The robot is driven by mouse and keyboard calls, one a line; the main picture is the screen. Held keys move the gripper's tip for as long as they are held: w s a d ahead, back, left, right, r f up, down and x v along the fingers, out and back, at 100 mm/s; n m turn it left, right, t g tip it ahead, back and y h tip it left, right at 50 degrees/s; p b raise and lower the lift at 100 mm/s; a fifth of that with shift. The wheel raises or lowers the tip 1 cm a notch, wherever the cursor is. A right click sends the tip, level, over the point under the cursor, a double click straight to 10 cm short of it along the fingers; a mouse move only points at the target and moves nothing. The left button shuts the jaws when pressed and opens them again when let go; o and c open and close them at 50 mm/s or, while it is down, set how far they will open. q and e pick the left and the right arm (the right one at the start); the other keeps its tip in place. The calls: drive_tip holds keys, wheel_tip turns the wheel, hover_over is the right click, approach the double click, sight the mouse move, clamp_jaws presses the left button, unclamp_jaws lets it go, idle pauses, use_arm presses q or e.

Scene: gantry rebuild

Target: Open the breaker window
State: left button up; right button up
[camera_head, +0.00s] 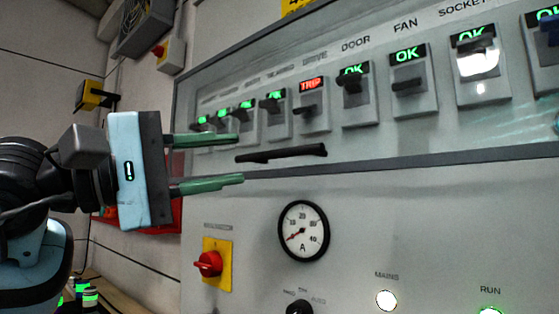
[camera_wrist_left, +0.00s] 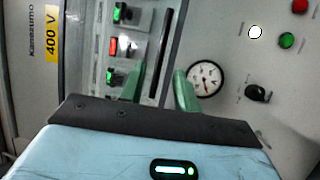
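The breaker window (camera_head: 420,157) is a clear pane in a grey frame over a row of breakers, and it looks shut. Its black bar handle (camera_head: 282,153) runs along the lower part of the pane. My left gripper (camera_head: 241,158) is open, its two green fingers pointing at the panel, one above and one below the handle's left end. In the left wrist view the handle (camera_wrist_left: 167,50) shows as a long dark bar between the open fingers of the left gripper (camera_wrist_left: 158,86). I cannot tell whether the fingers touch it. My right gripper is out of view.
Behind the pane, one breaker (camera_head: 312,84) reads TRIP in red; the others show green. Below the window are a round ammeter (camera_head: 303,231), a red rotary switch (camera_head: 209,263) on a yellow plate, a black knob (camera_head: 299,307) and a lit MAINS lamp (camera_head: 386,300).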

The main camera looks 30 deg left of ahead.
sight(271, 155)
use_arm(q)
drive_tip(key=p+x, duration=0.1)
drive_tip(key=x, duration=0.6)
drive_tip(key=shift+w+d, duration=0.15)
drive_tip(key=shift+w, duration=0.1)
clamp_jaws()
